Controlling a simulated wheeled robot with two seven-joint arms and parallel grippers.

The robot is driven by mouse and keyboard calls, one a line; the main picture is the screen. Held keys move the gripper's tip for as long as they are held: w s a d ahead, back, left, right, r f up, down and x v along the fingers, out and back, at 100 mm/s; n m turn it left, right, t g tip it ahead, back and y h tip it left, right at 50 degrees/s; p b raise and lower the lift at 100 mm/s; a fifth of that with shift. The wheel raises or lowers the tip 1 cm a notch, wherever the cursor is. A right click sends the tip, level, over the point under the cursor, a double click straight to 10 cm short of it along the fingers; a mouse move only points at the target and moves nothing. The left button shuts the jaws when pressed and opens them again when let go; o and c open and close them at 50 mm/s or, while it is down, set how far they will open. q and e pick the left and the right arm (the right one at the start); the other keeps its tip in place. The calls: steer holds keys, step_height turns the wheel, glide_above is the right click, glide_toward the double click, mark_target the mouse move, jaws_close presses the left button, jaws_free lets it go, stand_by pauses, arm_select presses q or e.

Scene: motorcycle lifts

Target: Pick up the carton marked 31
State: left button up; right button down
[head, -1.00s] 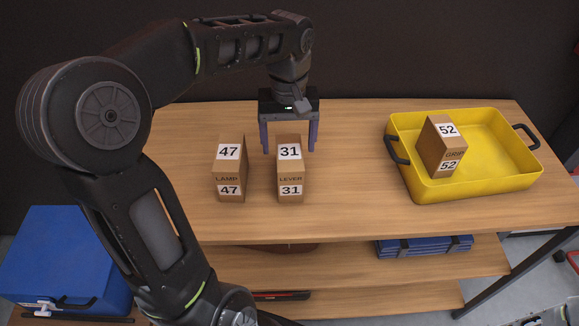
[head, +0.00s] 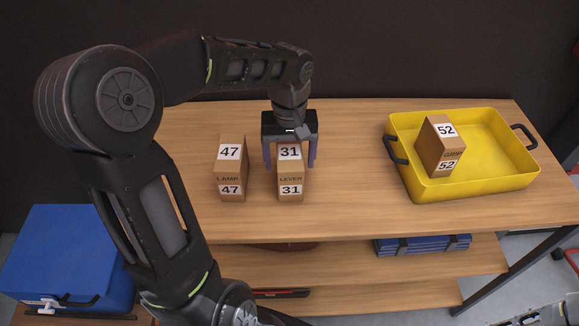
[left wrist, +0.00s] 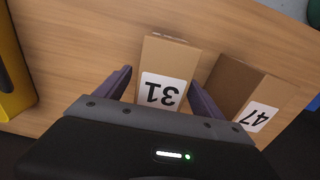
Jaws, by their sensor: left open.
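The carton marked 31 (head: 291,178) is a brown box with white labels and the word LEVER. It stands upright on the wooden table. My left gripper (head: 290,163) is open, with its fingers on either side of the carton's upper part. In the left wrist view the carton marked 31 (left wrist: 164,76) also shows between the two spread fingers (left wrist: 160,88). I cannot tell whether a finger touches it. My right gripper is not in view.
The carton marked 47 (head: 231,170) stands close to the left of carton 31. A yellow tray (head: 470,184) on the right holds the carton marked 52 (head: 436,150). The table (head: 345,190) between carton 31 and the tray is clear. A blue box (head: 65,255) is at lower left.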

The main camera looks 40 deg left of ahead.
arm_select(q)
steer(key=shift+c, duration=0.2)
steer(key=c, duration=1.6)
steer(key=shift+r, duration=0.1)
steer(key=shift+c, duration=0.2)
step_height(320, 180, up, 10)
steer(key=shift+f+b, duration=0.1)
steer(key=shift+b, duration=0.5)
